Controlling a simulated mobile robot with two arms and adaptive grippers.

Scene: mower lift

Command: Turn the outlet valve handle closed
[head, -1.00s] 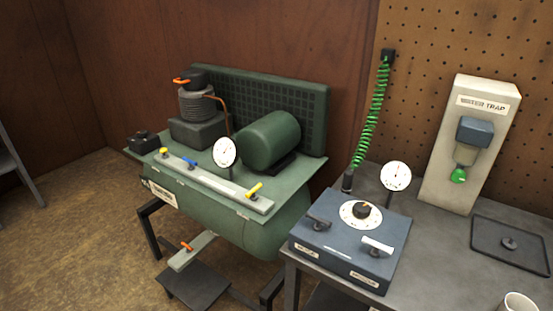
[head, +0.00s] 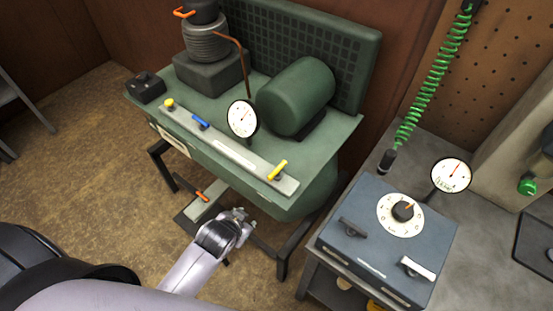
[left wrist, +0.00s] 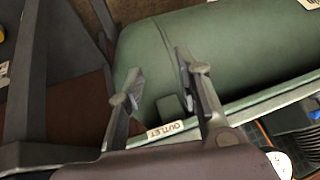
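An OUTLET label (left wrist: 165,129) shows in the left wrist view on the edge of the compressor's green top plate, beside the green tank (left wrist: 215,50). On the compressor's grey manifold bar (head: 235,155) in the head view are a yellow handle (head: 278,170) at the right end, a blue handle (head: 200,122) and another yellow handle (head: 168,104) at the left. I cannot tell which one the label belongs to. My left gripper (head: 240,214) is low in front of the tank, below the bar. Its fingers (left wrist: 162,88) are apart with nothing between them. My right gripper is out of view.
A gauge (head: 242,118) stands behind the bar. An orange handle (head: 201,196) is on a low part under the compressor. A blue control box (head: 385,240) with dial and gauge sits on the grey bench at the right. Open floor lies at the left.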

